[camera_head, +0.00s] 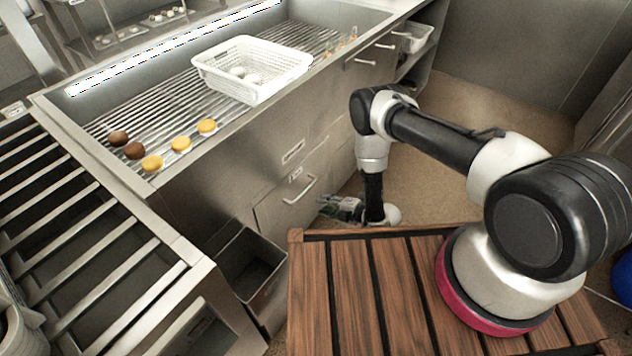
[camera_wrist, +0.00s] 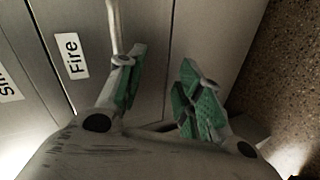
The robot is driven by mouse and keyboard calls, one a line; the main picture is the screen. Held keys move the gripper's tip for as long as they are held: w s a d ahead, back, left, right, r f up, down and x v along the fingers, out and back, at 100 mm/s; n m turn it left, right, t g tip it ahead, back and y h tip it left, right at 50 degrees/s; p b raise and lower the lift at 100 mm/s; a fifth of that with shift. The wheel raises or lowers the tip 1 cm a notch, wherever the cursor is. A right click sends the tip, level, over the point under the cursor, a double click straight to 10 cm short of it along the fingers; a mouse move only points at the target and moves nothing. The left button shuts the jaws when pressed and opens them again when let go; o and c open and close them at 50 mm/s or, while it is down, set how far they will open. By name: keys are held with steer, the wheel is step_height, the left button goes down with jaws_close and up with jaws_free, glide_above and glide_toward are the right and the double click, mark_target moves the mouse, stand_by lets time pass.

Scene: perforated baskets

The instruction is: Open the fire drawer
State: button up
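The fire drawer (camera_wrist: 88,25) has a metal front with a white label reading "Fire" (camera_wrist: 72,55) in the wrist view. Its pale bar handle (camera_wrist: 114,20) runs down from the top edge and meets the left finger in the picture, whose tip hides its lower end; I cannot tell if they touch. My gripper (camera_wrist: 162,60) is open, its green-padded fingers apart with nothing visible between them. In the head view, a drawer front (camera_head: 288,205) with a bar handle (camera_head: 300,190) appears shut, and my gripper (camera_head: 340,208) is just right of it, low down.
Another label (camera_wrist: 7,85), partly cut off, marks a neighbouring front. A white perforated basket (camera_head: 252,68) and several round patties (camera_head: 181,143) sit on the grill above. An open metal bin (camera_head: 250,270) stands left of my wooden top. Floor (camera_head: 450,115) behind my arm is clear.

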steer(key=n+t+y, duration=0.1)
steer(key=n+t, duration=0.1)
glide_toward(307, 187)
steer(key=w+a+f, duration=0.1)
steer(key=w, duration=0.1)
steer(key=x, duration=0.8)
steer(key=shift+s+a+f, duration=0.1)
steer(key=shift+s+a, duration=0.05)
steer(key=shift+s, duration=0.1)
jaws_close()
